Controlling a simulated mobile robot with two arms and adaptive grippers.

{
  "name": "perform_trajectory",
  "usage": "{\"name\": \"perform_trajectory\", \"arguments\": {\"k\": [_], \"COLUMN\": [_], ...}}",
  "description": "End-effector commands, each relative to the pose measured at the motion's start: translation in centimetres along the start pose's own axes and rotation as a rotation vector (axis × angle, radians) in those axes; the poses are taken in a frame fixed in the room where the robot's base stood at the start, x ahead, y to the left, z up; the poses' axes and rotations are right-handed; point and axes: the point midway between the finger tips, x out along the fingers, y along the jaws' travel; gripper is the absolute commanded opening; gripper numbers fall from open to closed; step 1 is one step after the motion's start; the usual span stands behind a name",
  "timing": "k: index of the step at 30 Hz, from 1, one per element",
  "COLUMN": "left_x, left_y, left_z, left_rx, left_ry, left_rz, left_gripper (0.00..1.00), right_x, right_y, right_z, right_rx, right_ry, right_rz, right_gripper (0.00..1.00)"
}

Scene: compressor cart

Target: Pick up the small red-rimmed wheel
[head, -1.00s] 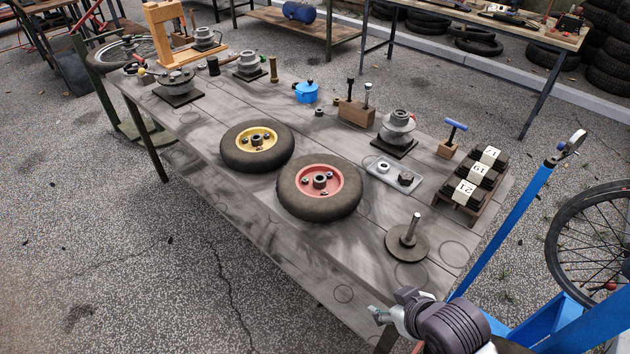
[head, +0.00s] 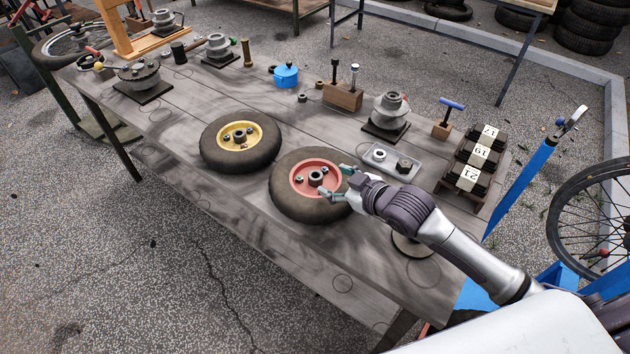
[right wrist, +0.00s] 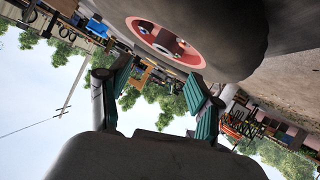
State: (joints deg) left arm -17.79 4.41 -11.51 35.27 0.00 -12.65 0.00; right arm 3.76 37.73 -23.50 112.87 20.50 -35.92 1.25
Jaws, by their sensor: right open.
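The small red-rimmed wheel (head: 304,207) lies flat on the grey wooden table, its red rim and hub facing up. My right gripper (head: 337,182) is open at the wheel's right side, with its fingers over or near the tyre and rim edge. In the right wrist view the red-rimmed wheel (right wrist: 235,50) fills the top, and my open fingers (right wrist: 160,95) show below it with a gap between them. I cannot tell whether they touch the wheel. My left gripper is not in view.
A yellow-rimmed wheel (head: 216,155) lies just left of the red one. A metal tray with nuts (head: 378,166) and a pulley on a dark base (head: 388,131) stand behind my right gripper. A round disc (head: 405,247) is partly hidden under my right arm. The table's front left is clear.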

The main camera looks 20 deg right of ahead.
Motion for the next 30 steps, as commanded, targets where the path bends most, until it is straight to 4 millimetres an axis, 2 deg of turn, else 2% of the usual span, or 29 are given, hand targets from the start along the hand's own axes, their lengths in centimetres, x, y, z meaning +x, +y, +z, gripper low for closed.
{"name": "perform_trajectory", "arguments": {"k": [4, 8, 12, 17, 26, 30], "left_x": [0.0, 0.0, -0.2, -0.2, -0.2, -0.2], "left_y": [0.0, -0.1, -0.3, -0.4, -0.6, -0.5], "left_z": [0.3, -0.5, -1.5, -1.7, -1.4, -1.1], "left_rx": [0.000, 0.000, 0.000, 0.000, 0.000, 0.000], "left_ry": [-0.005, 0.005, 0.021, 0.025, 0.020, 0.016], "left_rz": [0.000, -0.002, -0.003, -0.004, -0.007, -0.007], "left_gripper": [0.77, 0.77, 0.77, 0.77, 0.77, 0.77], "right_x": [1.5, 2.3, 4.3, 6.4, 6.8, 6.8], "right_y": [0.0, -0.1, -0.2, -0.2, -0.2, -0.2], "right_z": [0.0, 0.2, 0.8, 0.9, 1.0, 1.0], "right_rx": [0.001, 0.001, 0.003, 0.001, -0.001, -0.001], "right_ry": [0.001, -0.001, -0.002, 0.000, -0.001, -0.001], "right_rz": [0.000, 0.000, -0.001, 0.000, 0.000, 0.000], "right_gripper": [0.64, 0.64, 0.64, 0.64, 0.64, 0.41]}}
